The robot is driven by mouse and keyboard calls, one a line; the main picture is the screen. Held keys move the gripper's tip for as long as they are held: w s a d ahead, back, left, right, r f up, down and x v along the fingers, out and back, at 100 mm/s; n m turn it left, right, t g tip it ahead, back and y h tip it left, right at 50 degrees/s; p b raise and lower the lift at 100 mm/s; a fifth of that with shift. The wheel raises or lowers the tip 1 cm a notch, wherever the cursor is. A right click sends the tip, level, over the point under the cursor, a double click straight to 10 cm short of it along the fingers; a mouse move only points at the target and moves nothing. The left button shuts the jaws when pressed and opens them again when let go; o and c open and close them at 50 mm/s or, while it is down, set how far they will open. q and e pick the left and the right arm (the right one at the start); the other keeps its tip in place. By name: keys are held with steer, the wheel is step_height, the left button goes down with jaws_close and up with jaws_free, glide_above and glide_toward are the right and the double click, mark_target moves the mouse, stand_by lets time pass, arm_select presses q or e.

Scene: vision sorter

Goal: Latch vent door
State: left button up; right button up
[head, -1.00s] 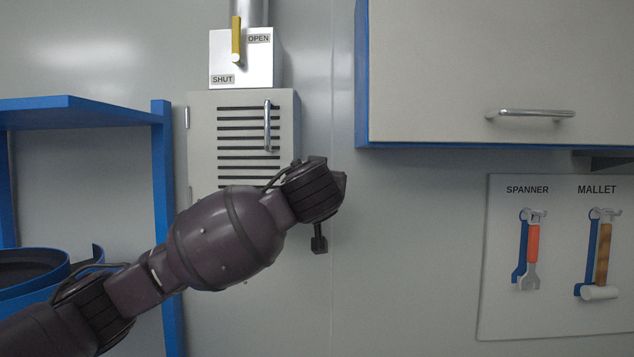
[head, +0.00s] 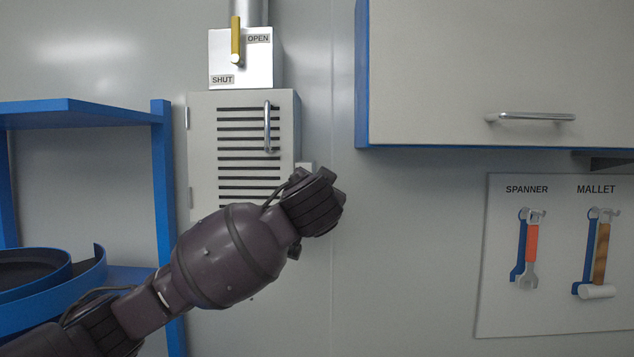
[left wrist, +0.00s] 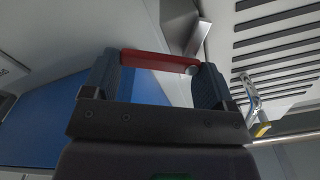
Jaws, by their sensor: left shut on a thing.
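The vent door (head: 205,150) is a light grey slatted panel on a wall box, and it looks closed against it. Its slats also show at the upper right of the left wrist view (left wrist: 275,65). A silver bar handle (head: 267,127) is on the door. My left gripper (left wrist: 158,68) is shut on a red latch bar (left wrist: 150,60), which spans between its fingers beside a grey metal bracket (left wrist: 182,25). In the head view my wrist hides the fingers and the red bar. A small pale block (head: 305,167) shows at the box's right side. My right gripper is not in view.
A yellow lever (head: 236,40) on a plate marked OPEN and SHUT stands above the box. A blue-edged cabinet (head: 480,70) hangs at the upper right. A tool board (head: 500,300) is at the right. A blue shelf (head: 80,112) is at the left.

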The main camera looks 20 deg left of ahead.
arm_select(q)
steer(key=m+p, duration=0.1)
steer(key=m, duration=0.3)
steer(key=a+f+m+p, duration=0.1)
steer(key=m, duration=0.3)
steer(key=a+f+m+p, duration=0.1)
steer(key=m, duration=0.2)
steer(key=shift+s+m, duration=0.3)
steer(key=shift+m, duration=0.1)
stand_by(0.3)
steer(key=o, duration=0.8)
steer(key=shift+o, duration=0.2)
steer(key=b+v, duration=0.2)
steer(key=v, duration=0.8)
steer(key=shift+s, duration=0.4)
steer(key=shift+d, duration=0.15)
